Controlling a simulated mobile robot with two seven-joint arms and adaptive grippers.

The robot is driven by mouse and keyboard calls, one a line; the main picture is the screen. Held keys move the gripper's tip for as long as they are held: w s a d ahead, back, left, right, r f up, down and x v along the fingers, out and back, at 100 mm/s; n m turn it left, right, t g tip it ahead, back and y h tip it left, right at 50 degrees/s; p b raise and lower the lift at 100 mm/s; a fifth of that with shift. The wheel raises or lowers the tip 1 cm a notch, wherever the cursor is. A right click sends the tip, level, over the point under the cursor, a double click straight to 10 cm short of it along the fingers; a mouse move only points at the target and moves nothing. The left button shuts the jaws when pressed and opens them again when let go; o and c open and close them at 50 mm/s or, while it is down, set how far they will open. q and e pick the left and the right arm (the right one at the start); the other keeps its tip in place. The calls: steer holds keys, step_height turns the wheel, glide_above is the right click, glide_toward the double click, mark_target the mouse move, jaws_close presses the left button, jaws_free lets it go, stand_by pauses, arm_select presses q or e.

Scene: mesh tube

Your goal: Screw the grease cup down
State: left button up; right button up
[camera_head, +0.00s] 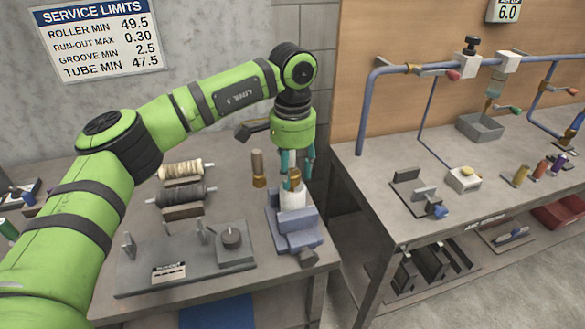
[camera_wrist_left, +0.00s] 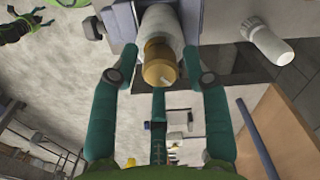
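The brass grease cup (camera_head: 294,178) sits on top of a white cylindrical body (camera_head: 292,196), held upright in a blue-grey vise (camera_head: 291,235) at the table's front right corner. My left gripper (camera_head: 296,172) is above it, pointing down, its teal fingers apart on either side of the cup. In the left wrist view the cup (camera_wrist_left: 158,67) lies between the fingers (camera_wrist_left: 158,78), with gaps showing at both sides; a third finger ends close to its edge. Whether that finger touches it I cannot tell. My right gripper is not in view.
A brown-handled tool with a brass end (camera_head: 258,168) stands close left of the vise. Two rollers (camera_head: 181,194) and a grey fixture plate (camera_head: 180,268) lie further left. A second bench (camera_head: 365,190) with blue pipework stands at right, across a gap.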

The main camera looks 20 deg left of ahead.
mark_target(293, 172)
arm_select(q)
steer(key=shift+r, duration=0.15)
step_height(293, 172, up, 7)
steer(key=shift+r, duration=0.15)
stand_by(0.5)
